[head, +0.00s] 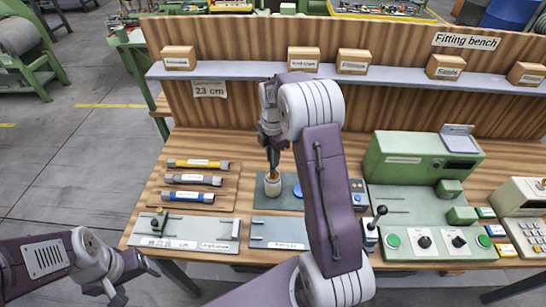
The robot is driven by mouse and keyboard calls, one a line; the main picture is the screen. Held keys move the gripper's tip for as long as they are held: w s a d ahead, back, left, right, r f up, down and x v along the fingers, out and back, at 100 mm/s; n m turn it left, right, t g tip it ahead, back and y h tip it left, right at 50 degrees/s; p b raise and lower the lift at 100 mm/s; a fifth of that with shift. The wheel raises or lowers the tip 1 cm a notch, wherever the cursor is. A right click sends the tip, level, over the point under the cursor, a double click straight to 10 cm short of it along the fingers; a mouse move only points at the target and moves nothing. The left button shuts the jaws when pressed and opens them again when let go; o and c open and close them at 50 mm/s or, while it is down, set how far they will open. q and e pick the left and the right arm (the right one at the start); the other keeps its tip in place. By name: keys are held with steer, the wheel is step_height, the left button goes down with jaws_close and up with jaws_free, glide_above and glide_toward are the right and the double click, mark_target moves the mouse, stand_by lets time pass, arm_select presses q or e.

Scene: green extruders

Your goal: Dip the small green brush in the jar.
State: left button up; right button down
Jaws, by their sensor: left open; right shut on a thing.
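The jar (272,187) is a small cream pot standing on a dark grey-green mat (292,198) near the middle of the bench. My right gripper (272,152) is directly above the jar, pointing down. It is shut on the small green brush, which shows only as a thin dark shape (273,168) between the fingers and the jar's mouth. The brush's lower end is hidden, and I cannot tell how deep it is in the jar. My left gripper (136,283) is open and empty, low at the left, off the bench's front edge.
Yellow, grey and blue tubes (197,164) lie on a wooden board left of the jar. A green machine (420,158) and a control panel stand at the right. A grey shelf (228,71) with several boxes runs behind. My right arm hides the bench just right of the jar.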

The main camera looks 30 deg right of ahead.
stand_by(0.3)
step_height(320, 180, up, 7)
steer(key=p, duration=0.7)
steer(key=shift+f, duration=0.1)
stand_by(0.3)
